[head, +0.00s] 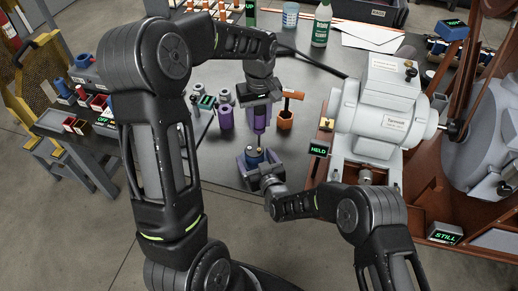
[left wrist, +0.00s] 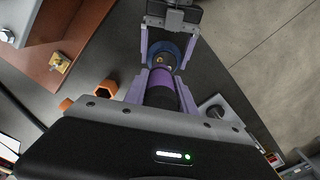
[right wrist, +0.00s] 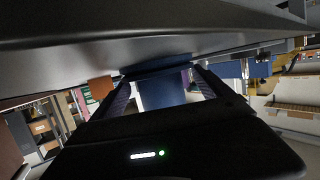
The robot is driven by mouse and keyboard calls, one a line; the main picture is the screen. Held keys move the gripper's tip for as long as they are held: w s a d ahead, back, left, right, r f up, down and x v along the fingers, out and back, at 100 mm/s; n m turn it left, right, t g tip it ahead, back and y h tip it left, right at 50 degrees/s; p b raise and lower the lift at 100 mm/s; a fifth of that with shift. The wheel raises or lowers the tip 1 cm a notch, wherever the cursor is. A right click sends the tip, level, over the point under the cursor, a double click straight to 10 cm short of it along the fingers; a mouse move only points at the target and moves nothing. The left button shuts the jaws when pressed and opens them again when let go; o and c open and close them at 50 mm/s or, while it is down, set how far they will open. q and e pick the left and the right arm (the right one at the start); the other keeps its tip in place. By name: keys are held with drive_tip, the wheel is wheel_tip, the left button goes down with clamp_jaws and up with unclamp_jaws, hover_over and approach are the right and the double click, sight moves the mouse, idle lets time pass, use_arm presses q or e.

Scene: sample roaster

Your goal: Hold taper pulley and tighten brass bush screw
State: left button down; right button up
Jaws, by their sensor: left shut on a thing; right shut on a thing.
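The blue taper pulley (head: 253,157) is low near the table's front edge in the head view. My right gripper (head: 262,168) is shut around it; the blue body also fills the gap between the fingers in the right wrist view (right wrist: 160,92). My left gripper (head: 259,102) is shut on a purple-handled screwdriver (head: 259,120), which points down at the pulley from above. In the left wrist view the purple handle (left wrist: 160,80) lines up with the pulley (left wrist: 166,50), and a small brass piece (left wrist: 160,59) shows at its centre. The tip's contact with the screw is hidden.
A grey motor (head: 392,117) and large drum (head: 490,140) stand at the right. A lit sign reading HELD (head: 318,149) is beside the motor. An orange T-handled tool (head: 288,110) and a purple container (head: 226,117) stand close to the left gripper.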

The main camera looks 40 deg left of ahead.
use_arm(q)
drive_tip(key=shift+f, duration=0.85)
